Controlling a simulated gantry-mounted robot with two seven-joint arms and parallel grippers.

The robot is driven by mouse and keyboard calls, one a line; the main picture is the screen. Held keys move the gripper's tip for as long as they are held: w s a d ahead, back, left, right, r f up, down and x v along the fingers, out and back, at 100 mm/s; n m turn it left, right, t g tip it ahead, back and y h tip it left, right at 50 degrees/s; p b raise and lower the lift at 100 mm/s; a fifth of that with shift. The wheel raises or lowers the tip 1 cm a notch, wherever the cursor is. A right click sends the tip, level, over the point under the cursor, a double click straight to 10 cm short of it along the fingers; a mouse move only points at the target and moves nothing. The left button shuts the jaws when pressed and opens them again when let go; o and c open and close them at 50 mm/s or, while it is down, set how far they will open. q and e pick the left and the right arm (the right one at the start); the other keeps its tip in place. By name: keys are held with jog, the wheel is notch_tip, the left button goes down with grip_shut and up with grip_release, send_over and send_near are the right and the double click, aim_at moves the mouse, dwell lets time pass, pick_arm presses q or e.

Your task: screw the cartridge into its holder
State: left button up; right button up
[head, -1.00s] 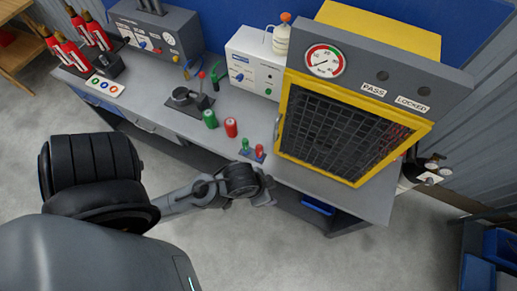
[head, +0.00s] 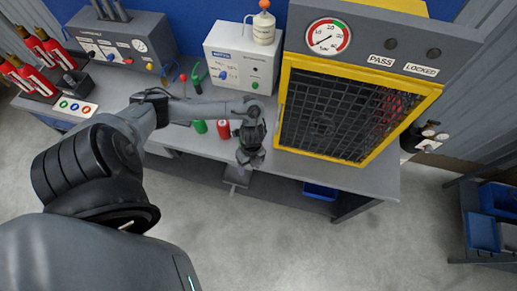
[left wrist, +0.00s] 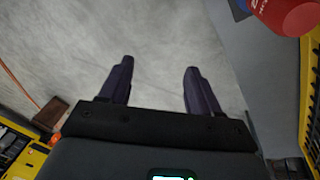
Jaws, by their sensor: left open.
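A red cartridge (head: 223,129) and a green cartridge (head: 200,126) stand side by side near the front of the grey bench. The black holder on the bench is mostly hidden behind my left arm. My left gripper (head: 250,158) points down at the bench's front edge, just right of the red cartridge. In the left wrist view the left gripper (left wrist: 158,68) is open and empty, with bare floor beyond its fingers. A red cylinder with white lettering (left wrist: 285,12), apparently the red cartridge, shows at that view's top right, outside the fingers. My right gripper is not in view.
A yellow-framed mesh cage (head: 345,115) with a gauge stands close right of my left gripper. A white box (head: 240,62) with a bottle on top stands behind. The floor in front is clear.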

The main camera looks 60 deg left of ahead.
pick_arm(q)
jog(key=shift+t+y, duration=0.9)
jog(key=w+a+r, duration=0.2)
jog(key=a, duration=0.1)
jog(key=w+a+r, duration=0.1)
jog(key=w+a, duration=0.1)
jog(key=w, duration=0.1)
jog(key=w+a+r+b, duration=0.1)
jog(key=w+a+r, duration=0.1)
jog(key=w+a, duration=0.1)
jog(key=shift+w+a+r, duration=0.25)
jog(key=shift+a+r, duration=0.05)
jog(key=shift+r, duration=0.05)
jog(key=shift+w+r, duration=0.2)
jog(key=shift+w, duration=0.1)
jog(key=shift+f, duration=0.1)
notch_tip(320, 180, down, 4)
jog(key=shift+s+d+f+b, duration=0.1)
jog(key=shift+d+b, duration=0.05)
jog(key=shift+b, duration=0.7)
jog(key=shift+f, duration=0.65)
jog(key=shift+f, duration=0.1)
